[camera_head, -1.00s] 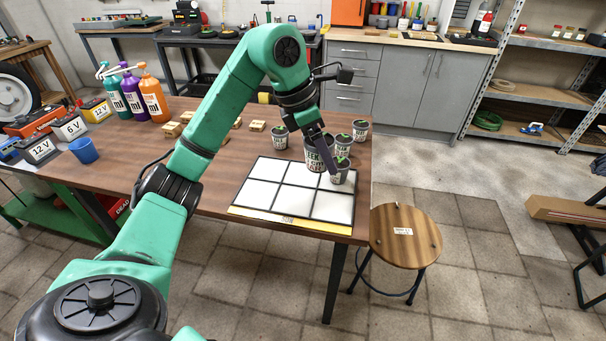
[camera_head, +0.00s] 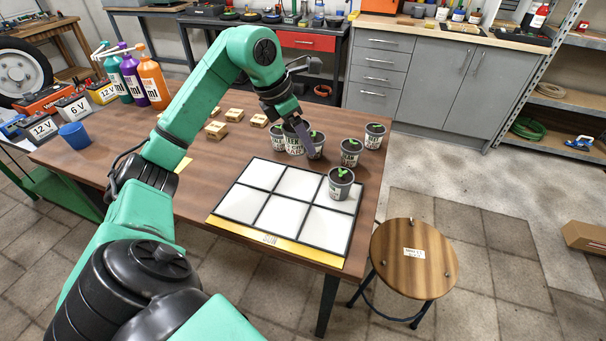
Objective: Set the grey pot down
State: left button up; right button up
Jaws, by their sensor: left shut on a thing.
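My left gripper (camera_head: 304,137) is over the far right part of the wooden table, among several grey pots with green seedlings. It is shut on a grey pot (camera_head: 317,148), which its finger partly covers. Whether this pot touches the table is hard to tell. Another grey pot (camera_head: 341,187) stands upright on the far right cell of the white six-cell mat (camera_head: 282,209), apart from the gripper. My right gripper is not in view.
Grey pots stand at the right (camera_head: 350,155) and farther back (camera_head: 374,137). Small wooden blocks (camera_head: 216,130) lie left of the pots. The other mat cells are bare. A round stool (camera_head: 412,258) stands right of the table.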

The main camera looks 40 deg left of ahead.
aim_at(308, 180)
pick_arm(q)
jog(key=f, duration=1.1)
jog(key=shift+w+f, duration=0.15)
jog(key=shift+w, duration=0.05)
jog(key=shift+w+f, duration=0.1)
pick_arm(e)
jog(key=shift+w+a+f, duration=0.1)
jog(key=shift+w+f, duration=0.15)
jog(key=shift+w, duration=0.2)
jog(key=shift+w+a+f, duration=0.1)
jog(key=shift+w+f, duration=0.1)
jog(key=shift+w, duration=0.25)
pick_arm(q)
jog(key=shift+b, duration=0.3)
jog(key=shift+f, duration=0.2)
jog(key=o, duration=1.4)
jog(key=shift+r, duration=0.1)
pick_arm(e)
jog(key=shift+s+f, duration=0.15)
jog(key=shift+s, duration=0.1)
pick_arm(q)
jog(key=shift+r, duration=0.1)
jog(key=shift+a+r, duration=0.1)
jog(key=shift+r, duration=0.2)
jog(key=v, duration=1.1)
jog(key=shift+r+b, duration=0.25)
jog(key=shift+b, duration=0.05)
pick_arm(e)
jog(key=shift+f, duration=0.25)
